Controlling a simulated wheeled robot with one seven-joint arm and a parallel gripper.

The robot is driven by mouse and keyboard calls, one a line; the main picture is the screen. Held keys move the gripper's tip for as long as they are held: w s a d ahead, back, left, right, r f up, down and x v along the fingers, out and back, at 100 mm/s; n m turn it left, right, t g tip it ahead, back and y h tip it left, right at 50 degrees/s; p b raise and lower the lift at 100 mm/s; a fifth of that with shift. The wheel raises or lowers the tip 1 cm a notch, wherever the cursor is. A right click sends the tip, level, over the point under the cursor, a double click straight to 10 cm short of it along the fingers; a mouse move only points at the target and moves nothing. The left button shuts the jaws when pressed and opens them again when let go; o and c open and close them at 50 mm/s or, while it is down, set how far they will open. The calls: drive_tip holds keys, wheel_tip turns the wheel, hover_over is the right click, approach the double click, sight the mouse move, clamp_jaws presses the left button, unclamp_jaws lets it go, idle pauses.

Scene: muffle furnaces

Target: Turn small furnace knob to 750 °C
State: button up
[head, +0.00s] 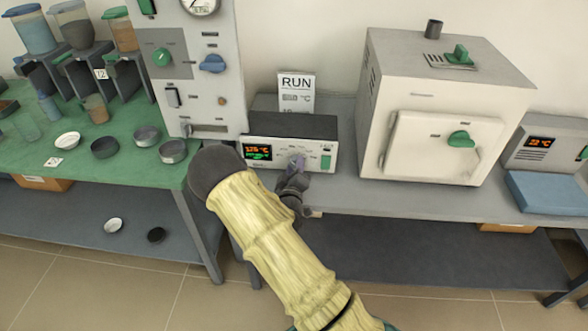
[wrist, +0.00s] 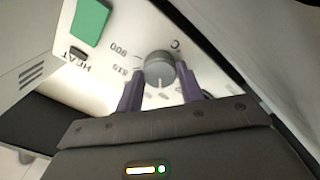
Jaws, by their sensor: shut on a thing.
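The control box (head: 262,152) stands on the grey bench left of the white furnace (head: 440,120). Its display (head: 257,152) has a red upper line that looks like 125 °C and a green lower line too small to read. My gripper (head: 297,172) is at the box's front, by its knob. In the wrist view, the grey round knob (wrist: 158,68) sits between the purple fingers of my gripper (wrist: 158,84), which is shut on it. A white pointer line on the knob faces the gripper. Marks reading 615 and 900 show to its left; other dial marks are hidden.
A green switch (wrist: 90,22) labelled HEAT is beside the knob. A tall grey panel unit (head: 200,75) is close on the left. Another display unit (head: 545,140) stands at right.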

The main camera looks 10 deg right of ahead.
drive_tip(key=m+b, duration=0.1)
drive_tip(key=m, duration=0.1)
drive_tip(key=m+b, duration=0.3)
drive_tip(key=m, duration=0.1)
drive_tip(key=shift+f+b, duration=0.25)
drive_tip(key=shift+b, duration=0.15)
drive_tip(key=shift+r+m+b, duration=0.1)
drive_tip(key=shift+m+b, duration=1.8)
drive_tip(key=shift+m, duration=0.5)
drive_tip(key=o, duration=1)
drive_tip(key=shift+r, duration=0.1)
drive_tip(key=shift+p+v, duration=4.4)
drive_tip(key=shift+v, duration=4.3)
